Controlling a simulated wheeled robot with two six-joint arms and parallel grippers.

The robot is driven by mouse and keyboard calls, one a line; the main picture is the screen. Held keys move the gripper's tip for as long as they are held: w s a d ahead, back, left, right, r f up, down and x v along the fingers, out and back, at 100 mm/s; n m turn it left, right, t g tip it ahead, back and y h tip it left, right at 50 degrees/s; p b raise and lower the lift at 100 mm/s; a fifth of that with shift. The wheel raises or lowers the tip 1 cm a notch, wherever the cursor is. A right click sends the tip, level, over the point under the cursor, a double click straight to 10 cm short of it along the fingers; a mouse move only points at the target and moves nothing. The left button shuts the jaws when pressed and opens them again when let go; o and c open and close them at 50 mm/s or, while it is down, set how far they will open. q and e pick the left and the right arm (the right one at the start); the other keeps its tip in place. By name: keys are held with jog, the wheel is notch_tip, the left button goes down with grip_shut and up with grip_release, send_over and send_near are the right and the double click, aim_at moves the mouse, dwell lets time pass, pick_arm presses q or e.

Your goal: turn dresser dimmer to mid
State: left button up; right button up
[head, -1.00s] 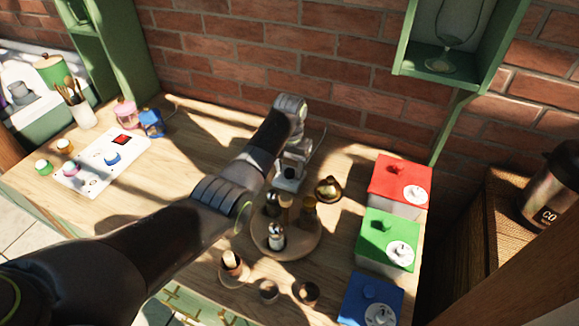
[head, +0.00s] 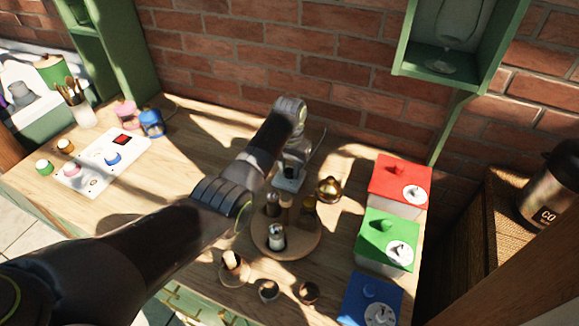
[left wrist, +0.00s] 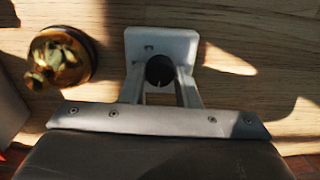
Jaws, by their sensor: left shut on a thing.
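The dresser dimmer is a small white plate (left wrist: 160,42) with a round dark knob (left wrist: 159,69) on it, lying on the wooden top. In the head view its plate (head: 287,183) shows just below my left gripper (head: 294,160). In the left wrist view my left gripper (left wrist: 161,78) points down at the dimmer, with one finger on each side of the knob, shut on it. A faint pale mark shows on the knob, but its exact setting is hard to read. The gripper partly hides the dimmer in the head view. My right gripper is not in view.
A brass bell-like object (head: 328,190) stands close to the right of the dimmer. A round tray (head: 286,252) with bottles is in front. Red (head: 399,181), green (head: 388,235) and blue (head: 370,300) lidded boxes line the right. A white control panel (head: 100,165) lies left.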

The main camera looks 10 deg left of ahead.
pick_arm(q)
jog(key=shift+r+m+p, duration=0.2)
jog(key=shift+m+p, duration=0.7)
jog(key=shift+m, duration=0.3)
jog(key=shift+m+p, duration=0.45)
jog(key=shift+m, duration=0.55)
jog(key=m+p, duration=0.1)
jog(key=m, duration=0.4)
jog(key=shift+p, duration=0.35)
jog(key=m, duration=0.4)
jog(key=shift+f+m+p, duration=0.1)
jog(key=shift+m+p, duration=0.3)
jog(key=m, duration=0.4)
jog(key=shift+m, duration=0.4)
jog(key=o, duration=1)
jog(key=shift+c, duration=0.2)
